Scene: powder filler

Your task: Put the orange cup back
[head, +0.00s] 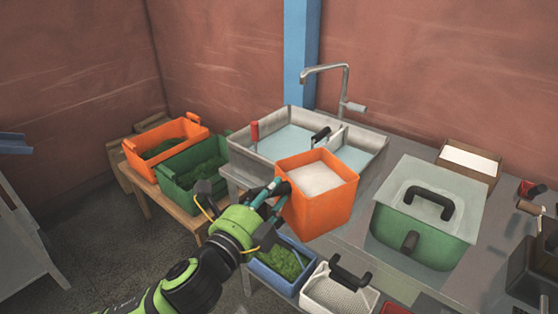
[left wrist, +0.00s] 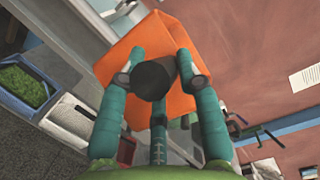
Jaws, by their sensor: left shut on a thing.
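The orange cup (head: 318,210) is a square, open box filled with white powder, upright in front of the sink in the head view. It shows large in the left wrist view (left wrist: 128,57), with a dark round handle end (left wrist: 153,80) between the fingers. My left gripper (head: 272,192) is shut on the orange cup by this handle, on the cup's near left side. The fingers also show in the left wrist view (left wrist: 158,85). I cannot tell whether the cup's base touches the counter. My right gripper is not in view.
A metal sink (head: 248,160) with a tap (head: 345,85) lies behind the cup. A green lidded box (head: 425,235) stands to the right. A blue bin (head: 270,275) and a white basket (head: 335,297) sit below in front. Orange (head: 130,155) and green (head: 180,178) crates stand at left.

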